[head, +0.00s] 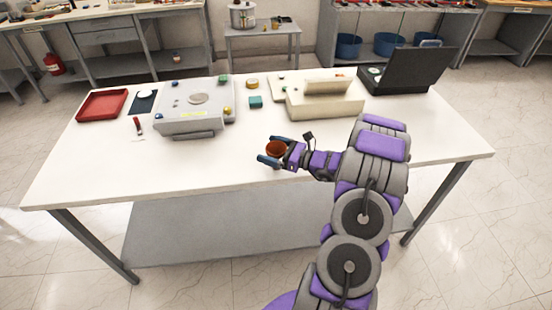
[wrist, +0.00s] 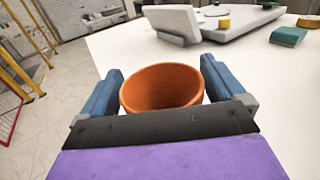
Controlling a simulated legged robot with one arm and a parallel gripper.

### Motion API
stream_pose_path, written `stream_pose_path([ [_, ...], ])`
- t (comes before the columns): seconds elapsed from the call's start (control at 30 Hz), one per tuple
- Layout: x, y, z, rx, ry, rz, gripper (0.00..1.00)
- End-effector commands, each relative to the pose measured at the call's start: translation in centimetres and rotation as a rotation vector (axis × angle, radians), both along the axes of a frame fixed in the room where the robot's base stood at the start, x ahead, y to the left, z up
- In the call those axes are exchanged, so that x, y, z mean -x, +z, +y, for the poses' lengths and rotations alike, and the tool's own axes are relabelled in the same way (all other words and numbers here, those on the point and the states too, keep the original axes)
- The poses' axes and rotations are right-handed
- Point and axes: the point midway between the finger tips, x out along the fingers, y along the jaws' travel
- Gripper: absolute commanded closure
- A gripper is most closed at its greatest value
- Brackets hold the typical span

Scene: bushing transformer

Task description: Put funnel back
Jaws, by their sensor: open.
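An orange-brown funnel (head: 276,147) with a wide round mouth stands near the front middle of the white table. It also shows in the wrist view (wrist: 162,88), mouth up, between the two blue fingers. My gripper (head: 270,148) is open around the funnel. In the wrist view small gaps show between the funnel and the fingers of my gripper (wrist: 160,90). The funnel's lower part is hidden behind my gripper.
A grey machine (head: 195,105) stands at the left of the table (head: 230,165), by a red tray (head: 102,106). A beige device (head: 325,101) and an open black case (head: 410,72) stand at the back right. The front left of the table is clear.

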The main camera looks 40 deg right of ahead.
Motion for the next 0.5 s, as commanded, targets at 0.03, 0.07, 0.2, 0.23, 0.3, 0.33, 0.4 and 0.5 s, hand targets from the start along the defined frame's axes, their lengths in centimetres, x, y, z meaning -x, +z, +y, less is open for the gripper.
stream_pose_path([
  [0.03, 0.01, -0.03, -0.09, -0.001, 0.0, 0.0, 0.04],
  [0.07, 0.0, -0.04, -0.15, -0.001, -0.001, 0.0, 0.06],
  [0.2, 0.01, -0.13, -0.34, -0.003, -0.001, 0.0, 0.19],
  [0.23, 0.01, -0.14, -0.37, -0.003, -0.001, 0.0, 0.22],
  [0.3, 0.01, -0.15, -0.37, -0.004, -0.001, 0.0, 0.29],
  [0.33, 0.01, -0.14, -0.37, -0.004, -0.001, 0.001, 0.32],
  [0.4, 0.02, -0.13, -0.31, -0.003, -0.001, 0.0, 0.38],
  [0.5, 0.02, -0.1, -0.2, -0.002, -0.001, 0.0, 0.48],
])
